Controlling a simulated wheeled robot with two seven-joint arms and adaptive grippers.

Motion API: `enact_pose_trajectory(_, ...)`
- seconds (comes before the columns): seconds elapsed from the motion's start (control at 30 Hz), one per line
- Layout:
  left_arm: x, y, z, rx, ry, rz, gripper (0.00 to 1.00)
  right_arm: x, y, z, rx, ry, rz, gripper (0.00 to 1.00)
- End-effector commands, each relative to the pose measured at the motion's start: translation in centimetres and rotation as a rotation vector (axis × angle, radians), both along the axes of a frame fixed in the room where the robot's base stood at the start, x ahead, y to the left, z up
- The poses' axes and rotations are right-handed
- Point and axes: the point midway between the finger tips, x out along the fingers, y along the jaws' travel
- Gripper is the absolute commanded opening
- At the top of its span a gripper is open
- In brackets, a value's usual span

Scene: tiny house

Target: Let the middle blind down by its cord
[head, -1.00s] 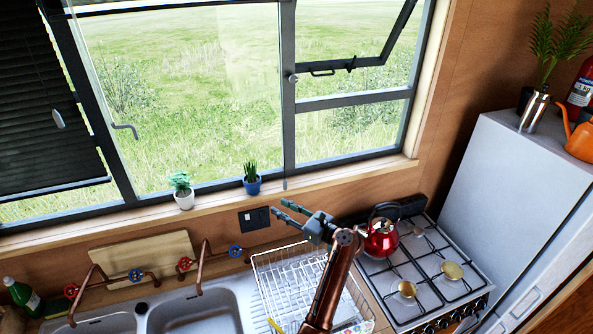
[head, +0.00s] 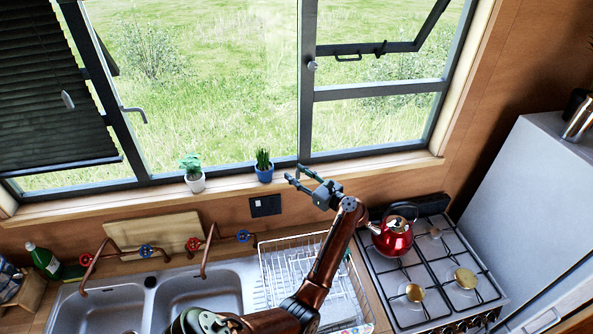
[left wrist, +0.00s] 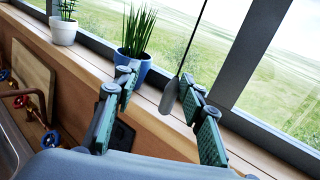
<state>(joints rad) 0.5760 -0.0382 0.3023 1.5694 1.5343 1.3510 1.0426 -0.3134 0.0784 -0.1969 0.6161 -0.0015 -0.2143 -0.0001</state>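The pull cord (left wrist: 192,47) hangs in front of the window in the left wrist view, with a grey elongated weight (left wrist: 170,95) at its lower end. My left gripper (left wrist: 158,82) is open, and the weight shows between its fingers, closer to the right-hand one; I cannot tell whether they touch. In the head view my left gripper (head: 296,175) is at the window sill, just right of the blue pot. The middle blind itself is not in view; the middle pane is uncovered. My right gripper is not in view.
A blue pot plant (head: 264,168) and a white pot plant (head: 194,175) stand on the sill (head: 120,203), left of the gripper. A dish rack (head: 290,262) is below, a red kettle (head: 394,236) on the stove to the right. A lowered dark blind (head: 45,100) covers the left window.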

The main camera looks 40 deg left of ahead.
Motion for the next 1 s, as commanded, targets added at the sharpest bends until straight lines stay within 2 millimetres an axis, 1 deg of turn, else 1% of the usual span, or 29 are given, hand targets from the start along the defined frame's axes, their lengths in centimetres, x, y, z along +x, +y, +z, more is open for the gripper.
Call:
enact_pose_trajectory(0.03, -0.1, 1.0, 0.0, 0.002, 0.005, 0.017, 0.29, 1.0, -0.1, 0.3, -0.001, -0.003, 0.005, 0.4)
enact_pose_trajectory(0.07, 0.1, 1.1, -0.1, 0.002, 0.007, 0.017, 0.29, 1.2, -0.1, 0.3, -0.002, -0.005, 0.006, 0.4)
enact_pose_trajectory(0.2, 0.5, 1.0, -0.4, 0.001, 0.009, 0.012, 0.29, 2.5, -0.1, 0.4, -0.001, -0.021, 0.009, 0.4)
enact_pose_trajectory(0.33, 0.4, 0.9, -0.3, 0.0, 0.006, 0.01, 0.29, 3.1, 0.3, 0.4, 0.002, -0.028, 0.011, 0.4)
enact_pose_trajectory(0.4, 0.4, 0.9, -0.3, 0.0, 0.006, 0.01, 0.25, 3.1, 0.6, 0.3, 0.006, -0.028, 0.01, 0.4)
enact_pose_trajectory(0.47, 0.6, 0.8, -0.4, 0.0, 0.007, 0.008, 0.21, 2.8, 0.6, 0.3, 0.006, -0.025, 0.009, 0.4)
enact_pose_trajectory(0.6, 0.7, 0.8, -0.4, 0.001, 0.008, 0.008, 0.11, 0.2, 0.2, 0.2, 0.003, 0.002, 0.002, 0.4)
enact_pose_trajectory(0.7, 0.7, 0.8, -0.5, 0.0, 0.009, 0.009, 0.05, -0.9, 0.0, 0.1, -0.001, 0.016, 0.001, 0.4)
enact_pose_trajectory(0.77, 0.7, 0.8, -0.5, 0.0, 0.009, 0.008, 0.0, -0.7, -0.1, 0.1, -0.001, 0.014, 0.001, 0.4)
enact_pose_trajectory(1.0, 0.7, 0.8, -0.4, 0.001, 0.008, 0.007, 0.0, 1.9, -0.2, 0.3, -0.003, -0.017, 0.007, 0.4)
